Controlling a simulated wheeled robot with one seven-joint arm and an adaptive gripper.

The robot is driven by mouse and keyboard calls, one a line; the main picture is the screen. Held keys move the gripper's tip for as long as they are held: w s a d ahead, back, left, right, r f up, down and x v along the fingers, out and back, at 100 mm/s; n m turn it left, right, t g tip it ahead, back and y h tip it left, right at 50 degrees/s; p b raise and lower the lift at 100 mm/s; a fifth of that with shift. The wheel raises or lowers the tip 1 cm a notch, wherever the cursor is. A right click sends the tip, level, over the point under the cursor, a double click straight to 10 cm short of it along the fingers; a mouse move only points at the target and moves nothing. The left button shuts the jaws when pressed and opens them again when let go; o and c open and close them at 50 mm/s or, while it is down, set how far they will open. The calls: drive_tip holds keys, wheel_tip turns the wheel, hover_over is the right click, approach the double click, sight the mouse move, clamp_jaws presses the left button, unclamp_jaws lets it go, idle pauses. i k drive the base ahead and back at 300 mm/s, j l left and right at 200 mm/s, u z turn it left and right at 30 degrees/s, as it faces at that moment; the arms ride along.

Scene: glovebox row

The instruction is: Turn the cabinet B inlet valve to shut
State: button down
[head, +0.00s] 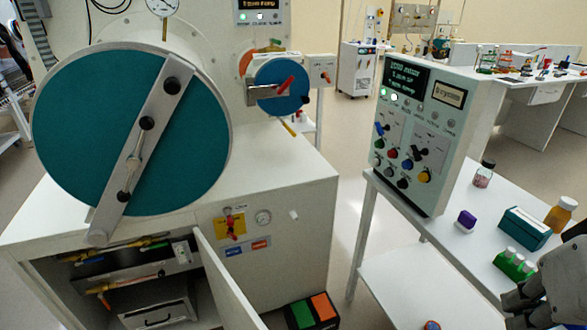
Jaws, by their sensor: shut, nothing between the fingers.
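A small red-handled valve (231,224) sits on a yellow plate on the front of the white cabinet under the large teal round door. More valves with yellow and red handles (110,287) show on pipes inside the open lower compartment. Lettering is too small to tell which valve is cabinet B's inlet. My gripper (522,300) is at the lower right edge, partly cut off, shut and empty. It is far from the valves, over the right bench side.
The large teal door (130,135) and a smaller blue round port (281,88) face me. An open cabinet door (226,285) juts out below. A control panel (412,135) stands on the right bench (458,262) with bottles and boxes. A green and orange box (313,311) is on the floor.

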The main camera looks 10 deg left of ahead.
sight(78, 263)
drive_tip(key=k+j+u, duration=0.2)
drive_tip(key=k, duration=0.45)
drive_tip(key=i+j+u, duration=0.1)
drive_tip(key=u, duration=0.8)
drive_tip(key=i+u, duration=0.15)
drive_tip(key=u, duration=0.3)
drive_tip(key=i+j, duration=0.1)
drive_tip(key=i, duration=0.35)
drive_tip(key=i+j, duration=0.1)
drive_tip(key=i, duration=0.4)
